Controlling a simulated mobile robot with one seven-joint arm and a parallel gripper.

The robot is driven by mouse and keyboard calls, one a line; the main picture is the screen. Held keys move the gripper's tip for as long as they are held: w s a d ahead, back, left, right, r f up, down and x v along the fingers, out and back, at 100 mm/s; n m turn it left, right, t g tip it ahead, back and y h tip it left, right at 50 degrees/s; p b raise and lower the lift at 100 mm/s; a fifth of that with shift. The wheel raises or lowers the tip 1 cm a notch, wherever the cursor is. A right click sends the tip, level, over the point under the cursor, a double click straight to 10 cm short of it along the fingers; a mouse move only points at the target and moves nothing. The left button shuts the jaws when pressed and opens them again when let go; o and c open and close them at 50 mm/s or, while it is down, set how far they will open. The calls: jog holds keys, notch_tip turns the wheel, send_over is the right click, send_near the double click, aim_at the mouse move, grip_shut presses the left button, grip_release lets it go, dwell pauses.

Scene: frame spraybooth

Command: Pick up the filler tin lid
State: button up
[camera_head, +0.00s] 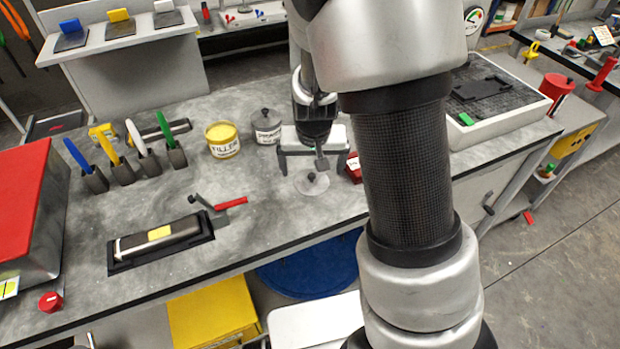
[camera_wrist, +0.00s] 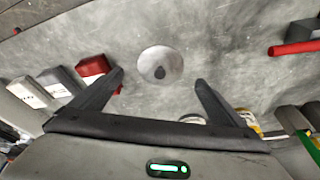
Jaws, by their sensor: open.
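The filler tin lid, a pale grey disc with a dark knob, lies flat on the grey bench in the head view (camera_head: 314,187) and the wrist view (camera_wrist: 148,72). My gripper (camera_head: 320,165) hangs just above it, pointing down. I cannot tell the exact height of the fingers over the lid. The yellow filler tin (camera_head: 222,147) stands further back to the left, with no knobbed lid on it.
A grey tin with a knobbed lid (camera_head: 266,133) stands beside the filler tin. A red block (camera_wrist: 93,67) lies close to my gripper. A red-handled scraper (camera_head: 231,203) and a sanding block in a dark tray (camera_head: 160,240) lie to the left. Bare bench surrounds the lid's front.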

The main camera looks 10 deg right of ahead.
aim_at(312, 176)
jog(key=shift+b+x, duration=0.3)
jog(key=shift+x, duration=2.4)
jog(key=shift+w+r, duration=0.1)
jog(key=c, duration=1.1)
